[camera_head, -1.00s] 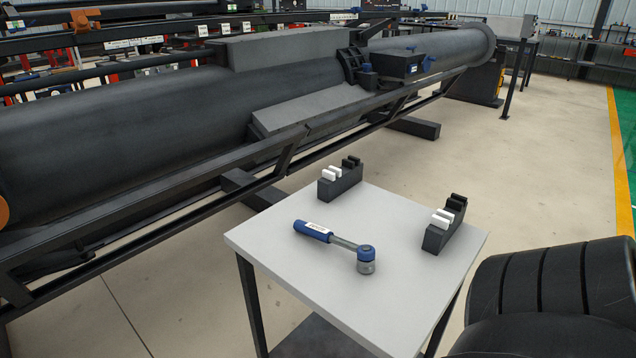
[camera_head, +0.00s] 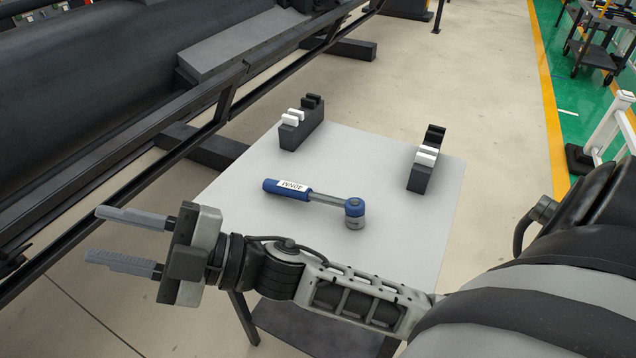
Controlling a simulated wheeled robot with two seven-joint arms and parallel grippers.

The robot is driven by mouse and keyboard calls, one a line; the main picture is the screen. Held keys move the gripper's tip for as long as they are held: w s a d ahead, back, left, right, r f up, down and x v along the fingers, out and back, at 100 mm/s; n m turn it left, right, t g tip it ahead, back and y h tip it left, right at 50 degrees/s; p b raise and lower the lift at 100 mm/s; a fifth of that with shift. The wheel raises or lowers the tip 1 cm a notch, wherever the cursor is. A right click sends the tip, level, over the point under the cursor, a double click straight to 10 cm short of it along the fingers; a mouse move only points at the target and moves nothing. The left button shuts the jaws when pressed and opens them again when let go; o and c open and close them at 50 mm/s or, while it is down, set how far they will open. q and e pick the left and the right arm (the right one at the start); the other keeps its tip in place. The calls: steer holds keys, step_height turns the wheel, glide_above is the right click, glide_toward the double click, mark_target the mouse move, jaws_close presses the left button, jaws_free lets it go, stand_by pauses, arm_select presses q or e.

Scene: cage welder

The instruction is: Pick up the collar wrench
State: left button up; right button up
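The collar wrench (camera_head: 318,197) lies flat on the white table (camera_head: 370,150). It has a blue handle with a white label at the left and a blue and grey round head at the right. My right gripper (camera_head: 116,241) comes in from the right across the front of the table. Its two grey fingers are apart and point left, with nothing between them. It is left of the table and nearer to me than the wrench, not touching it. My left gripper is not in view.
Two dark holders with white and black prongs stand on the table, one at the back left (camera_head: 302,125) and one at the right (camera_head: 422,172). A large dark pipe (camera_head: 90,90) on a black frame runs along the left. Open floor lies behind the table.

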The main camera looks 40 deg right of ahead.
steer(key=s+a+r+n+g+y, duration=0.2)
steer(key=s+a+n+g+y, duration=0.15)
steer(key=n+g, duration=0.7)
steer(key=n+g+h+b, duration=0.1)
steer(key=n+h, duration=0.9)
steer(key=h, duration=1.6)
glide_toward(285, 186)
steer(key=x, duration=0.3)
steer(key=shift+s+d+f+m+b, duration=0.1)
steer(key=shift+f+m+b, duration=0.15)
steer(key=shift+b, duration=0.15)
steer(key=shift+x, duration=3)
